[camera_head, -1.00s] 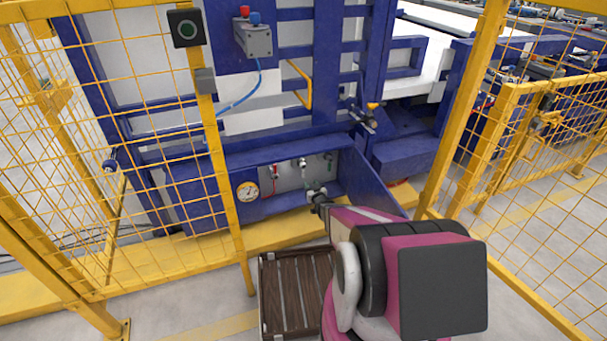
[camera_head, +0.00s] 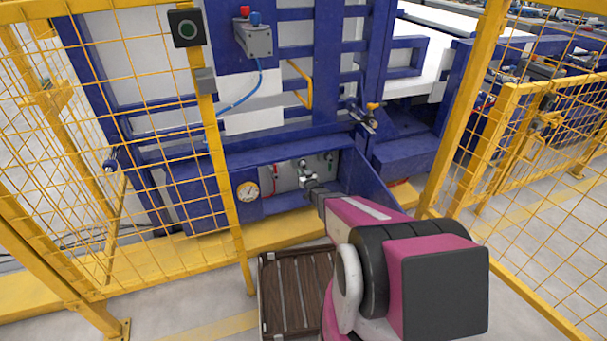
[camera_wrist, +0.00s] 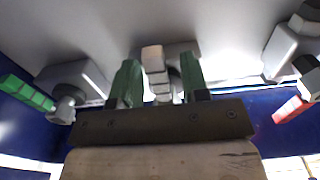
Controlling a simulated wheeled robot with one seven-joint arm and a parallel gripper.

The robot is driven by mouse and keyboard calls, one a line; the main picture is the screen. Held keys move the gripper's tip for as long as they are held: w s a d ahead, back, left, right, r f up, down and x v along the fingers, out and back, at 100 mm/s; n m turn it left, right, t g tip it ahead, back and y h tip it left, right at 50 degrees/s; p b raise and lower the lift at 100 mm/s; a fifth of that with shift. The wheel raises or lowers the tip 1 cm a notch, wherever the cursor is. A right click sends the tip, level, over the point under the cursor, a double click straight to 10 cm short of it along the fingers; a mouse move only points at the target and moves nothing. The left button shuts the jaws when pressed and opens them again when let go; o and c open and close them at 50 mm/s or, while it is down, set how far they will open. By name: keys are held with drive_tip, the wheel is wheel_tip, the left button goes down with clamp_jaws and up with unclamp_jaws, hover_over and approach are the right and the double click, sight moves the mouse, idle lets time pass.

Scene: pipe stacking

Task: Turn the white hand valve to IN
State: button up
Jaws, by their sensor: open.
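The white hand valve (camera_wrist: 155,68) shows in the wrist view as a pale ribbed handle on a grey body. It lies between the two green fingers of my gripper (camera_wrist: 158,82). The fingers are open, with a visible gap on both sides of the handle. In the head view my gripper (camera_head: 307,179) is inside the blue cabinet, right at the white valve and partly covering it. I cannot read any IN mark in either view.
A red-handled valve (camera_wrist: 292,108) and a green-handled valve (camera_wrist: 27,93) flank the white one. A round gauge (camera_head: 248,191) sits at the cabinet's left. The open cabinet door (camera_head: 368,180) stands close to my arm. Yellow mesh fencing (camera_head: 130,120) and a slatted crate (camera_head: 292,255) are nearby.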

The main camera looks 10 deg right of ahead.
clamp_jaws()
drive_tip(key=shift+a+m, duration=0.15)
drive_tip(key=shift+m, duration=0.15)
drive_tip(key=shift+s+a+r+m, duration=0.15)
drive_tip(key=shift+a+m, duration=0.25)
drive_tip(key=shift+m, duration=0.85)
drive_tip(key=shift+s+a+r+m, duration=0.15)
drive_tip(key=shift+a+m, duration=0.3)
drive_tip(key=shift+m, duration=0.75)
drive_tip(key=shift+s+a+r+m, duration=0.1)
drive_tip(key=shift+a+r+m, duration=0.25)
drive_tip(key=shift+m, duration=0.9)
drive_tip(key=shift+a+f, duration=0.1)
unclamp_jaws()
